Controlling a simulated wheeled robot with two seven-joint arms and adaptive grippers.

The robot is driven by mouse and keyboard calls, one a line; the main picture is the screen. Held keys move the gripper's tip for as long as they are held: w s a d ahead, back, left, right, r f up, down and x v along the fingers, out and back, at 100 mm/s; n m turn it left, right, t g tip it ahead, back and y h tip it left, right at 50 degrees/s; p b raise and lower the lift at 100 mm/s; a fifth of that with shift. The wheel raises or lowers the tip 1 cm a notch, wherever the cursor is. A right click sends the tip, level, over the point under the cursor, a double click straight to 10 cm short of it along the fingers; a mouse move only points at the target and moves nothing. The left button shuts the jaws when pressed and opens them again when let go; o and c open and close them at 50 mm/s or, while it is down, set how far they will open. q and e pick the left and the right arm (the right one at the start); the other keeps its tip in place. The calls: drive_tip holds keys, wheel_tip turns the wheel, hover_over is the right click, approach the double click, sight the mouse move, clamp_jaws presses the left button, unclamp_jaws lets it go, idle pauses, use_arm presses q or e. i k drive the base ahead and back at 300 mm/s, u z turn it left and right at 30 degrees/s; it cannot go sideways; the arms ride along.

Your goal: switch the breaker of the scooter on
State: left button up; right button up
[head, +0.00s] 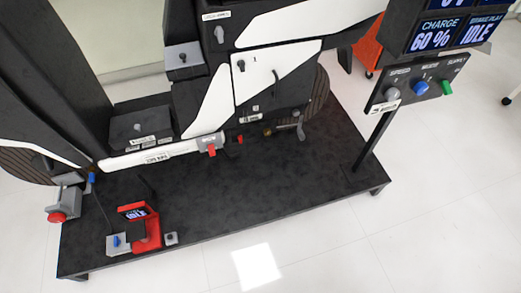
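The scooter (208,103), black with white panels, stands on a black platform. Its labels are too small to read, so I cannot tell which part is the breaker. A grey lever (219,34) sits on the upper body below a white label. A grey box with a dark knob (183,56) is to its left. A white side panel (277,72) has a dark handle and small dark knobs. A red part (211,150) is at the end of a light grey tube on the lower body. Neither of my grippers is in view.
The black platform (260,185) has bare room at its front middle. A red stand with a small screen (138,213) is at front left, and a red button (59,216) at the left edge. A post-mounted control panel (417,84) stands right, under screens reading CHARGE 60 % and IDLE.

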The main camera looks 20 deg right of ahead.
sight(211, 149)
drive_tip(key=z, duration=0.55)
drive_tip(key=k, duration=1.25)
drive_tip(key=u, duration=0.15)
drive_tip(key=i, duration=1.75)
drive_tip(key=z, duration=0.65)
